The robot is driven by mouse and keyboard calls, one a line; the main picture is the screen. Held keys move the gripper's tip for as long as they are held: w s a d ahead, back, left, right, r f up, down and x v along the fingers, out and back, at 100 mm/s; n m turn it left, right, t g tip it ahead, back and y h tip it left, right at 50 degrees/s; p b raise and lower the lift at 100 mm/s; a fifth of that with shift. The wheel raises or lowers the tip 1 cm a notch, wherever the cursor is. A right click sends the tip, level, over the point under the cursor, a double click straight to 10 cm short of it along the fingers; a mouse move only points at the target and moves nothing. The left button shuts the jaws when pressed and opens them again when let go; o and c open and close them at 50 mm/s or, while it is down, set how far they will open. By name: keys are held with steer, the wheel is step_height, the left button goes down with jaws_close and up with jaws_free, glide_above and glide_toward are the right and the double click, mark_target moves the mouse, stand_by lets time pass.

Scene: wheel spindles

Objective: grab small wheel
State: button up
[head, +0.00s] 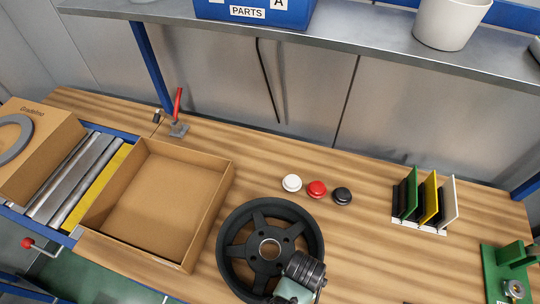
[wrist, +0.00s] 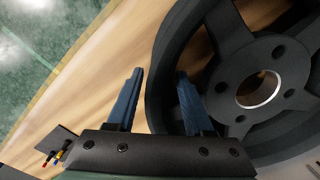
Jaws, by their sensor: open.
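A black five-spoke wheel (head: 233,240) lies flat on the wooden workbench, its metal centre hole facing up. In the wrist view the wheel (wrist: 235,75) fills the right side. My gripper (wrist: 159,73) is open, with two blue fingers at the wheel's rim. The left finger is outside the rim over bare wood, and the right finger overlaps the wheel just inside the rim. Part of the rim shows between them. I cannot tell whether either finger touches it. In the head view my wrist covers the wheel's lower right and hides the fingers.
An empty cardboard box (head: 228,180) stands left of the wheel. White (head: 291,183), red (head: 317,188) and black (head: 342,196) round pieces lie behind it. A rack of coloured plates (head: 420,228) and a green fixture (head: 497,275) are right. A shelf (head: 340,45) overhangs the back.

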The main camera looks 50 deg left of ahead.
steer(key=shift+a+f, duration=0.1)
steer(key=shift+f, duration=1.65)
jaws_close()
steer(key=shift+w+r, duration=0.15)
steer(key=shift+w, duration=0.05)
